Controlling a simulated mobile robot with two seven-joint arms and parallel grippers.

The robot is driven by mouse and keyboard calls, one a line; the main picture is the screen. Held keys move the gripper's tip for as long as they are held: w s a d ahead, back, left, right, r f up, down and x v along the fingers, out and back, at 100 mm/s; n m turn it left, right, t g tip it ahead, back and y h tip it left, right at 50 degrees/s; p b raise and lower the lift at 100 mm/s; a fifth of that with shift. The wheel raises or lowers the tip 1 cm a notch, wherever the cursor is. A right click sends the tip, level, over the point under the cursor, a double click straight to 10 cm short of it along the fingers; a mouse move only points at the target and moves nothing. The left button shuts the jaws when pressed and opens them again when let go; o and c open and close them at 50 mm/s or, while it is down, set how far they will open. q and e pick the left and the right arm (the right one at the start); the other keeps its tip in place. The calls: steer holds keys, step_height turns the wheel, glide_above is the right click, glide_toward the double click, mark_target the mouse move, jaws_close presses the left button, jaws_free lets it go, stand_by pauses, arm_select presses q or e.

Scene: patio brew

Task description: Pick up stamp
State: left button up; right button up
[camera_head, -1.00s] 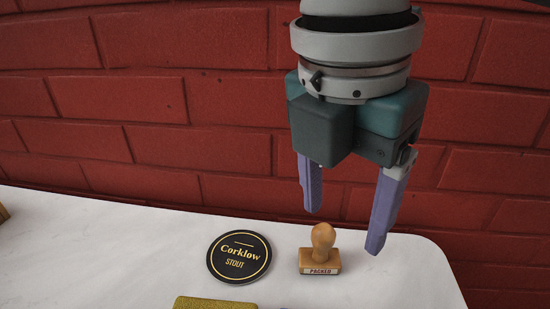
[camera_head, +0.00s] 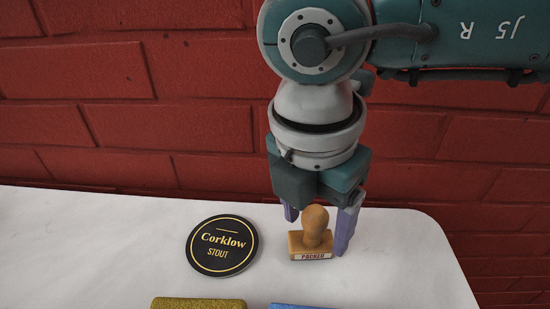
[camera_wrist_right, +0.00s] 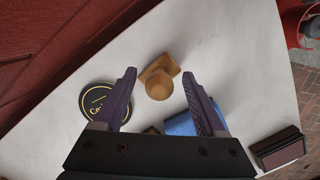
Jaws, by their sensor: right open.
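The stamp (camera_head: 314,229) is wooden, with a round knob handle and a rectangular base labelled "PACKED". It stands upright on the white table. My right gripper (camera_head: 318,225) is open, its two purple fingers pointing down. In the head view, one finger is left of the stamp's knob and partly hidden, the other is right of it. In the right wrist view the stamp (camera_wrist_right: 160,79) shows ahead of the gap between the open fingers (camera_wrist_right: 158,92). I cannot tell whether either finger touches it. My left gripper is not in view.
A round black "Corklow Stout" coaster (camera_head: 222,246) lies left of the stamp. A yellow-green item (camera_head: 198,303) and a blue item (camera_head: 300,306) lie at the front edge of the view. A dark box (camera_wrist_right: 278,147) shows in the wrist view. The red brick wall (camera_head: 180,100) rises behind the table (camera_head: 400,260).

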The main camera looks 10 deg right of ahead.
jaws_close()
stand_by(0.6)
